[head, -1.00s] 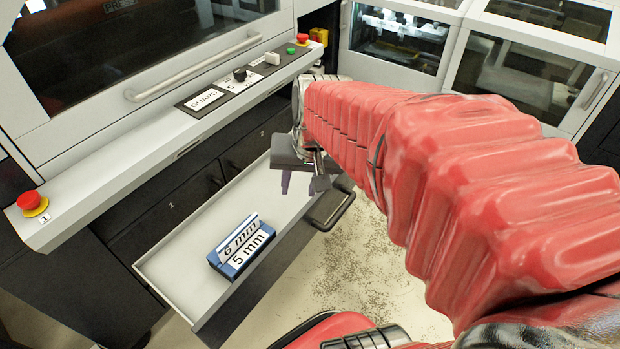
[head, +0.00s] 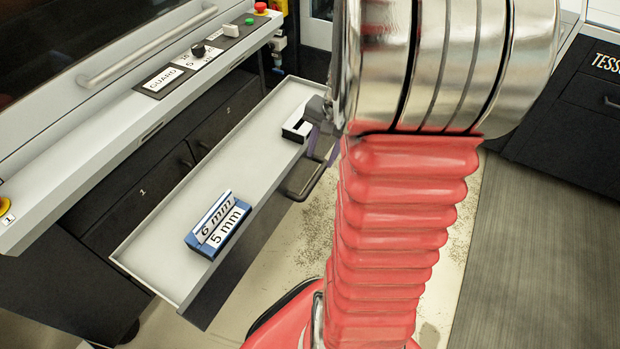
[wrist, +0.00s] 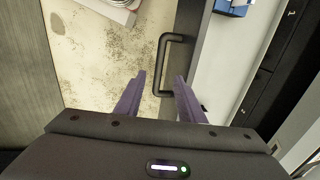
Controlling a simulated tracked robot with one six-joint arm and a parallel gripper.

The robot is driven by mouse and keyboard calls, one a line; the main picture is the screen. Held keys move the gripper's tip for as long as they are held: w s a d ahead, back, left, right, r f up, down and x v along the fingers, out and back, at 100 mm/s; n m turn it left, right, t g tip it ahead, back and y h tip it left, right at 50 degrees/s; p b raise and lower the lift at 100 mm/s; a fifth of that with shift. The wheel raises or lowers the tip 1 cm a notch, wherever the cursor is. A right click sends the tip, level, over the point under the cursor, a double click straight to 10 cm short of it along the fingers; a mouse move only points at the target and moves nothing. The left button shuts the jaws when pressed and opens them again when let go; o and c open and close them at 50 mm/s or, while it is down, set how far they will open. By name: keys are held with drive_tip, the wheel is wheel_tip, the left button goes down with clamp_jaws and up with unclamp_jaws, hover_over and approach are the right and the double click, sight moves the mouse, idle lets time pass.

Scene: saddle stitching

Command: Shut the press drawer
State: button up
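The press drawer (head: 170,260) stands pulled out from the dark cabinet under the press ledge. Its black bar handle (head: 306,182) sticks out from the drawer front; it also shows in the wrist view (wrist: 160,66). My gripper (head: 324,146) hangs by the drawer's front edge near the handle, partly hidden behind my wrist in the head view. In the wrist view its two purple fingers (wrist: 159,78) are wide apart with nothing held. The handle lies ahead of the fingertips, between them and toward the right finger; I cannot tell whether they touch.
In the drawer lie a blue block (head: 219,226) marked 6 mm and 5 mm, and a white-and-black block (head: 297,124) near my gripper. The press ledge (head: 120,150) with buttons runs above the drawer. Speckled floor (head: 320,215) lies in front. A dark cabinet (head: 590,120) stands at right.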

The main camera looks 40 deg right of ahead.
sight(312, 184)
drive_tip(key=shift+f, duration=0.15)
drive_tip(key=w+f, duration=0.1)
drive_tip(key=f, duration=0.8)
drive_tip(key=w+a+f, duration=0.1)
drive_tip(key=f, duration=0.3)
drive_tip(key=shift+w+f, duration=0.15)
drive_tip(key=shift+w, duration=0.15)
drive_tip(key=shift+c, duration=0.6)
clamp_jaws()
